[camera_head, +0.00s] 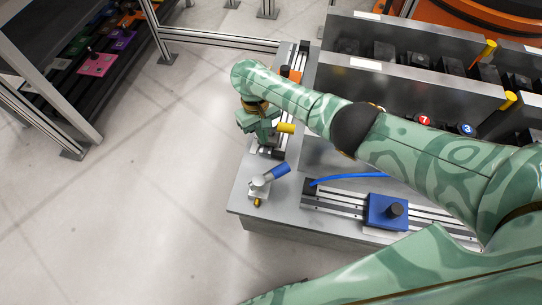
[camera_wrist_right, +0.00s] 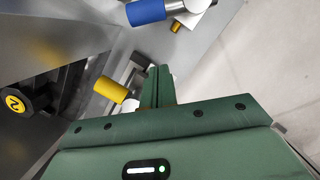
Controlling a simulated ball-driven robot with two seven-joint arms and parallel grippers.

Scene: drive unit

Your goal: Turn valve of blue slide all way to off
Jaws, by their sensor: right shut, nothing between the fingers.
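The blue slide (camera_head: 376,214) is a block with a black knob on a metal rail, at the table's front in the head view. A blue hose (camera_head: 345,177) runs behind it. A silver valve with a blue handle (camera_head: 281,170) stands near the table's front left corner. The handle points up and right, and it also shows at the top of the wrist view (camera_wrist_right: 147,12). My right gripper (camera_head: 265,139) is beyond this valve, beside a yellow handle (camera_head: 286,128). In the wrist view its fingers (camera_wrist_right: 158,74) are shut and empty, apart from the blue handle. My left gripper is out of view.
The yellow handle (camera_wrist_right: 110,90) is close to my right fingers in the wrist view. Grey metal racks (camera_head: 412,82) with black units and yellow handles fill the back right. A shelf with coloured plates (camera_head: 97,64) is at the left. The floor left of the table is clear.

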